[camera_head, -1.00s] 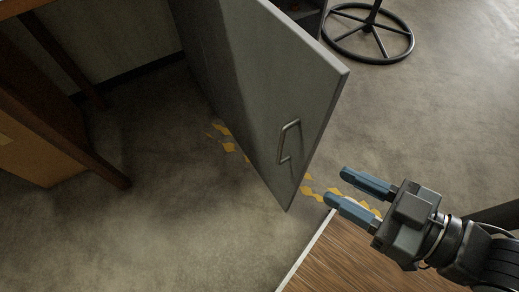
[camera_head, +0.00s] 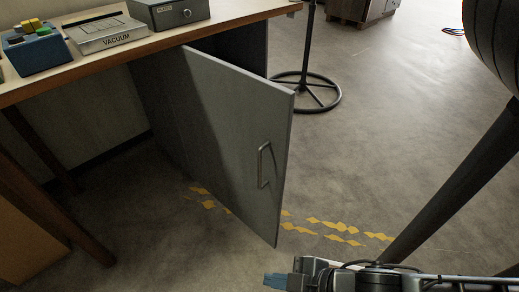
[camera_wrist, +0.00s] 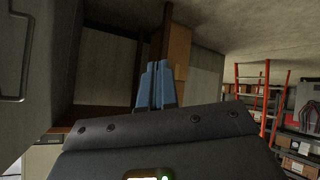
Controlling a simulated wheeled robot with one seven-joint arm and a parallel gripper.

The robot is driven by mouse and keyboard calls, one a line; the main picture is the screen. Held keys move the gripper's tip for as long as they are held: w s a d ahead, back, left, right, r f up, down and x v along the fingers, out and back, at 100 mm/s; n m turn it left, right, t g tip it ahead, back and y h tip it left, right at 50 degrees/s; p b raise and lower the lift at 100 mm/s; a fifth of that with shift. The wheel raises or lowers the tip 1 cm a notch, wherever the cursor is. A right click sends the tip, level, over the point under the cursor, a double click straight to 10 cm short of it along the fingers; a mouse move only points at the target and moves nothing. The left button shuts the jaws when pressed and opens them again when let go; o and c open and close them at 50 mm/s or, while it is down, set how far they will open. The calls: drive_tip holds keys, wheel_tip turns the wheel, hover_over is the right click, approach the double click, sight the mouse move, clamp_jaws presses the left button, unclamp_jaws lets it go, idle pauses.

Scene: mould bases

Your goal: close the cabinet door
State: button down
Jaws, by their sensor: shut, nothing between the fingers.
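The grey cabinet door (camera_head: 225,135) stands open in the head view, swung out from under the workbench. Its metal bar handle (camera_head: 264,165) is on the face near the free edge. My gripper (camera_head: 275,281) is at the bottom edge of the head view, below the door and apart from it. In the wrist view its blue fingers (camera_wrist: 157,86) are together with nothing between them. The door (camera_wrist: 35,60) fills the left of the wrist view, with its handle (camera_wrist: 14,55) at the far left.
The workbench (camera_head: 170,42) carries a vacuum box (camera_head: 105,35), a grey box (camera_head: 168,12) and a blue block with coloured buttons (camera_head: 36,50). A round stand base (camera_head: 306,94) is behind the door. Floor (camera_head: 390,110) on the right is mostly clear.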

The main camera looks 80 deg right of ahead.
drive_tip(key=w+d+f+g+h+p, duration=0.2)
drive_tip(key=w+d+f+g+h, duration=0.15)
drive_tip(key=f, duration=0.35)
drive_tip(key=m+g+h+p, duration=0.7)
drive_tip(key=g+h, duration=0.4)
drive_tip(key=g, duration=0.4)
approach(274, 138)
drive_tip(key=shift+m, duration=0.4)
drive_tip(key=x, duration=0.7)
